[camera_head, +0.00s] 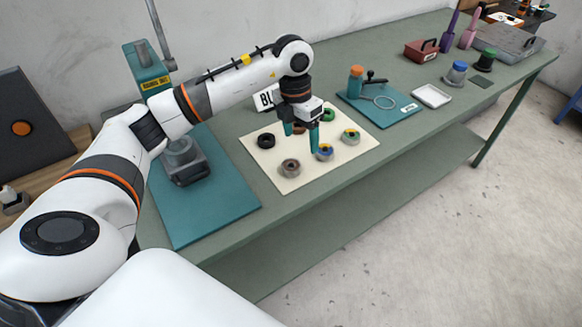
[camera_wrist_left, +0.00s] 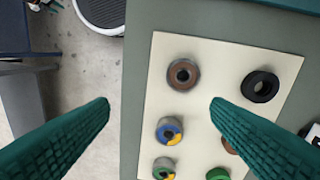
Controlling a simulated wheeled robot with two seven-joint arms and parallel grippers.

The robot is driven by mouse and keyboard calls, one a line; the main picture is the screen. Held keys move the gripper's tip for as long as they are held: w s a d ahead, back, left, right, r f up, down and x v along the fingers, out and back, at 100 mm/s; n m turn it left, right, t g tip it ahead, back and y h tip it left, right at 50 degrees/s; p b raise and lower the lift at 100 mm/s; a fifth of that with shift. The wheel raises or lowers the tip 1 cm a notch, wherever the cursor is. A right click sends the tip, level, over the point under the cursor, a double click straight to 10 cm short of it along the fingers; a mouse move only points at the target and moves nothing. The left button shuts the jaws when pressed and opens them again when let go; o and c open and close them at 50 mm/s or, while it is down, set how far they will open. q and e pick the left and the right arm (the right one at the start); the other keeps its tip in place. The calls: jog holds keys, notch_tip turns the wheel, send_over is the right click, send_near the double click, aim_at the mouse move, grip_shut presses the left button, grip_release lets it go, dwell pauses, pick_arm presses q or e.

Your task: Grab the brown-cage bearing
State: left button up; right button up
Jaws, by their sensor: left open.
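A grey bearing with a brown ring (camera_head: 290,168) lies flat near the front edge of a cream mat (camera_head: 261,156). In the left wrist view this bearing (camera_wrist_left: 184,75) is fully visible, beyond the fingertips. My left gripper (camera_head: 301,135) is open and empty above the mat, with teal fingers pointing down. In the left wrist view its fingertips (camera_wrist_left: 160,104) are wide apart, with the right one over the mat. Another brownish ring (camera_wrist_left: 229,146) is partly hidden by that finger. My right gripper is not in view.
Around the brown-ringed bearing lie a black ring (camera_head: 266,141), a blue-and-yellow one (camera_head: 324,152), a yellow-and-green one (camera_head: 350,137) and a green one (camera_head: 327,114). A press (camera_head: 183,165) stands left on a teal board. A teal tool board (camera_head: 385,112) lies right.

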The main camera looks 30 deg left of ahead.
pick_arm(q)
jog(key=a+y, duration=0.1)
jog(key=a, duration=0.1)
jog(key=p, duration=0.2)
send_over(291, 165)
notch_tip(291, 165, down, 6)
jog(key=shift+s+a+r, duration=0.1)
jog(key=shift+a+r, duration=0.05)
jog(key=shift+r, duration=0.05)
jog(key=f, duration=0.1)
jog(key=f+p, duration=0.1)
jog(key=f, duration=0.1)
jog(key=f+p, duration=0.1)
jog(key=f, duration=0.1)
jog(key=shift+d, duration=0.25)
jog(key=shift+f, duration=0.2)
jog(key=c, duration=1.2)
